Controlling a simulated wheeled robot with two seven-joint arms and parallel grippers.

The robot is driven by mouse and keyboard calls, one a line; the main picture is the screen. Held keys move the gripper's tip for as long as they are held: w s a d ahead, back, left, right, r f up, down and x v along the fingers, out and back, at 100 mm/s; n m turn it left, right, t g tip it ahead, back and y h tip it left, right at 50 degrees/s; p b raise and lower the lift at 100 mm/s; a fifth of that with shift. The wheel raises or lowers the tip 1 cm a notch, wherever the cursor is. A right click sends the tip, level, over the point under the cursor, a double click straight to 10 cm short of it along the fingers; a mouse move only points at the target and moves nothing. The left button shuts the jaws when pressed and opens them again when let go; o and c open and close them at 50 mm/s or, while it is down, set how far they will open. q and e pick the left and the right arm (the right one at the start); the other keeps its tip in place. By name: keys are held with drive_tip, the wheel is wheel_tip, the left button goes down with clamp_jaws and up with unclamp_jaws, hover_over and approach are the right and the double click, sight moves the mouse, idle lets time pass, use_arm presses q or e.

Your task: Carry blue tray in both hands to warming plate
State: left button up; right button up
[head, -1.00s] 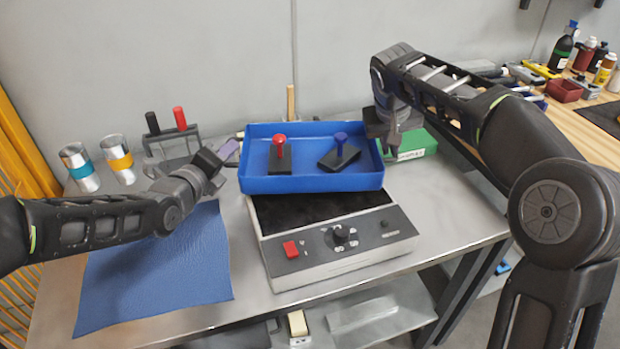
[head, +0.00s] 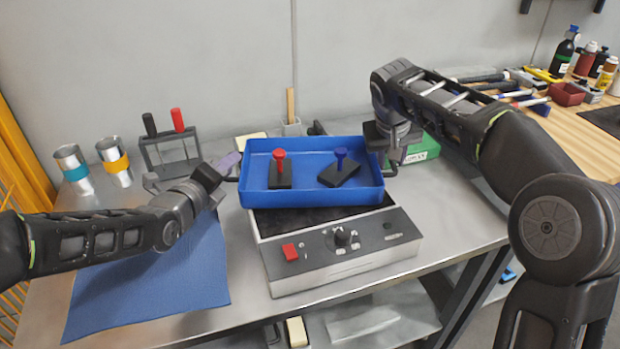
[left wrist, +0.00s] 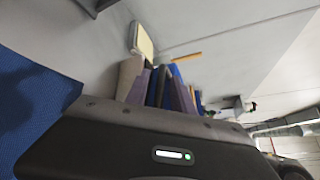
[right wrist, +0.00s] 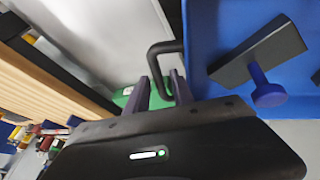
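The blue tray (head: 312,198) sits over the warming plate (head: 335,268), covering its back part and seeming to rest on it. The tray looks level. It holds a red-knobbed black piece (head: 280,172) and a blue-knobbed black piece (head: 340,170). My left gripper (head: 229,163) is beside the tray's left handle, its purple fingers apart; the tray's blue shows between them in the left wrist view (left wrist: 160,88). My right gripper (head: 396,155) is at the right handle; the right wrist view shows its fingers apart, with the black handle (right wrist: 158,62) between them.
A blue mat (head: 150,285) lies left of the plate. Two metal cans (head: 75,170) and a black rack (head: 170,150) stand behind it. A green box (head: 420,150) is close behind my right gripper. A wooden bench (head: 590,130) with bottles and tools is at right.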

use_arm(q)
drive_tip(key=o, duration=0.8)
drive_tip(key=shift+d+r, duration=0.1)
drive_tip(key=shift+d, duration=0.1)
use_arm(e)
drive_tip(key=shift+a, duration=0.1)
use_arm(q)
drive_tip(key=shift+s+a, duration=0.1)
drive_tip(key=v, duration=1.2)
use_arm(e)
drive_tip(key=o, duration=0.3)
drive_tip(key=v, duration=1.2)
